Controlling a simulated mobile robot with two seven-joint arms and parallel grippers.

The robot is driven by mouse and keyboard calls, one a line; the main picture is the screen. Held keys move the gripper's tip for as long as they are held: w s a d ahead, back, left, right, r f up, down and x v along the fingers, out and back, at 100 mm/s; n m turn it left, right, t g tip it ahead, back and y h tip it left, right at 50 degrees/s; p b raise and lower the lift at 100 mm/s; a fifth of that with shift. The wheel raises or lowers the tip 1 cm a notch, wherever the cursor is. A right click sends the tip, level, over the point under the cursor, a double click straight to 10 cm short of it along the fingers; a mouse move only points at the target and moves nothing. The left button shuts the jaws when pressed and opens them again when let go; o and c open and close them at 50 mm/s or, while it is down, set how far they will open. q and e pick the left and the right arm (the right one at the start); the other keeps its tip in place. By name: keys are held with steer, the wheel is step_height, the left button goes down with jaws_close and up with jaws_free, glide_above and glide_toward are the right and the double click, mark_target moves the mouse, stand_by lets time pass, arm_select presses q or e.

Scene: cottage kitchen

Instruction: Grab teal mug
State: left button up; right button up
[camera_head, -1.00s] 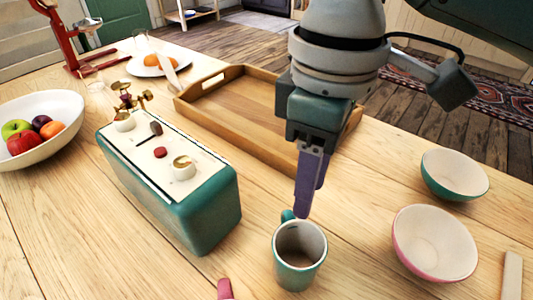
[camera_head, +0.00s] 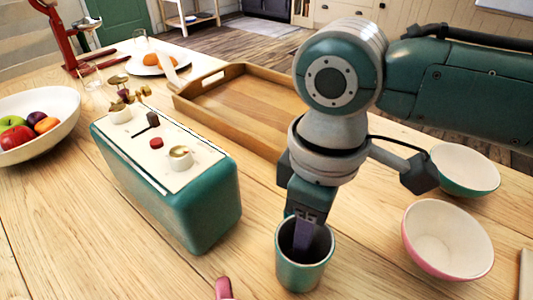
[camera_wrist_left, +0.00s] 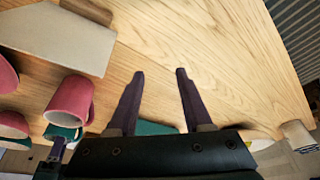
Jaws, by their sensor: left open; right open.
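The teal mug (camera_head: 301,275) stands upright on the table at the bottom centre of the head view, its mouth facing up. My right gripper (camera_head: 303,238) points down at it from above. A purple finger reaches into or in front of the mug's mouth; the other finger is mostly hidden, so I cannot tell whether they straddle the rim. The right gripper is open. My left gripper (camera_wrist_left: 159,74) is open and empty over bare wood in the left wrist view.
A teal-sided box with a cream top (camera_head: 205,210) stands left of the mug. Pink (camera_head: 447,240) and green (camera_head: 466,170) bowls stand right. A wooden tray (camera_head: 195,110) and fruit bowl (camera_head: 65,130) lie farther back. A pink mug (camera_wrist_left: 70,101) is near my left gripper.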

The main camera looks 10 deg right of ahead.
jaws_close()
stand_by(1.3)
